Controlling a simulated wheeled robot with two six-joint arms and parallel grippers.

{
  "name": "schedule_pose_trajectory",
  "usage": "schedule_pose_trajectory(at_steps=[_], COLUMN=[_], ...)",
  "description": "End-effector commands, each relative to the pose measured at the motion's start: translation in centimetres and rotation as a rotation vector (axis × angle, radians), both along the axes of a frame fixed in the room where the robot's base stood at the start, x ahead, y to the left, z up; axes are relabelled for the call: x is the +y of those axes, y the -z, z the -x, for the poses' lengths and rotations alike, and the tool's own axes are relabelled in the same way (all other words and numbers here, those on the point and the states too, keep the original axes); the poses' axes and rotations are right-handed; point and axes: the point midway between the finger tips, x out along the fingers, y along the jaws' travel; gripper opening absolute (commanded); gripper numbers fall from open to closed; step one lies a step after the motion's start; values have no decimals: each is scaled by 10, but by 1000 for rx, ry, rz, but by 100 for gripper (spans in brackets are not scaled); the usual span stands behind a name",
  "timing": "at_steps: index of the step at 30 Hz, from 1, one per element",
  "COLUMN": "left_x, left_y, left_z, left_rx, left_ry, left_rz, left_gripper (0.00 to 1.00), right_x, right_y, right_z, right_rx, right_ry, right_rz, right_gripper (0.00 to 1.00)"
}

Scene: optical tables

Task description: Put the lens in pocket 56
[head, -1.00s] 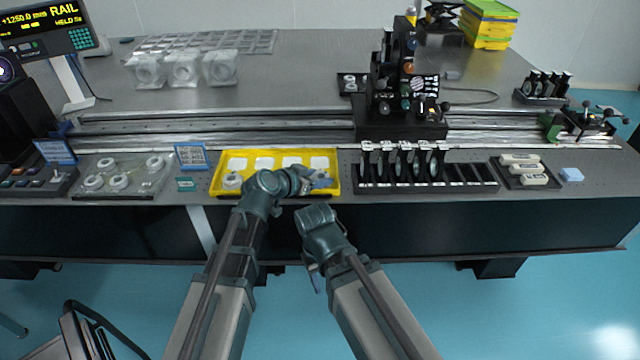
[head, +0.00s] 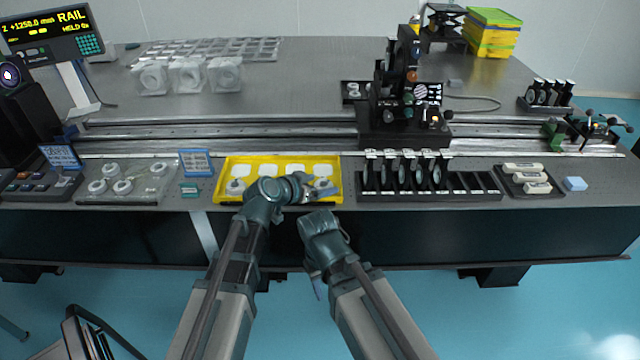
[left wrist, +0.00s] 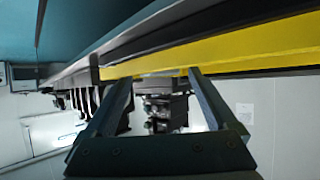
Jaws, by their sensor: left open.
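A yellow tray (head: 222,178) holds a row of white square pads along its back. A round, pale lens-like piece (head: 236,186) sits at its front left, and another (head: 323,183) at its front right. My left gripper (head: 328,191) is over the tray's front right, close beside that right piece; contact cannot be told. In the left wrist view its two fingers (left wrist: 160,85) are apart with nothing visible between them, and the yellow tray edge shows beyond. My right gripper (head: 318,287) hangs in front of the table, its jaws unclear. Pocket numbers cannot be read.
A clear tray (head: 150,190) with several round white pieces lies left, beside blue-framed label cards (head: 196,163). A black rack (head: 455,193) with upright lens holders stands right of the yellow tray. A rail (head: 250,134) with a black instrument stand (head: 385,139) lies behind.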

Motion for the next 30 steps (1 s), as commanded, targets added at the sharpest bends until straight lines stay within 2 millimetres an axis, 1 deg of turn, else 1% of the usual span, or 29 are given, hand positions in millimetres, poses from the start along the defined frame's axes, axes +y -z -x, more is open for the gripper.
schedule_pose_trajectory(at_steps=[1, 6, 12, 15, 21, 30], left_x=[7, 29, 52, 61, 69, 71], left_y=[-8, -27, -45, -50, -55, -55], left_z=[8, 32, 56, 64, 73, 73], left_rx=[1, 0, 1, 1, 1, 1], left_ry=[-2, -4, -3, -3, -2, 0], left_rz=[-1, 0, 1, 0, 1, 0], left_gripper=[91, 91, 91, 91, 91, 91], right_x=[0, 0, 0, 0, 0, 0], right_y=[-8, -27, -45, -50, -56, -55], right_z=[0, 0, 0, 0, 0, 0], right_rx=[0, 0, 0, 0, 0, 0], right_ry=[0, 0, 0, 0, 0, 0], right_rz=[0, 0, 0, 0, 0, 0], right_gripper=[50, 50, 50, 50, 50, 50])
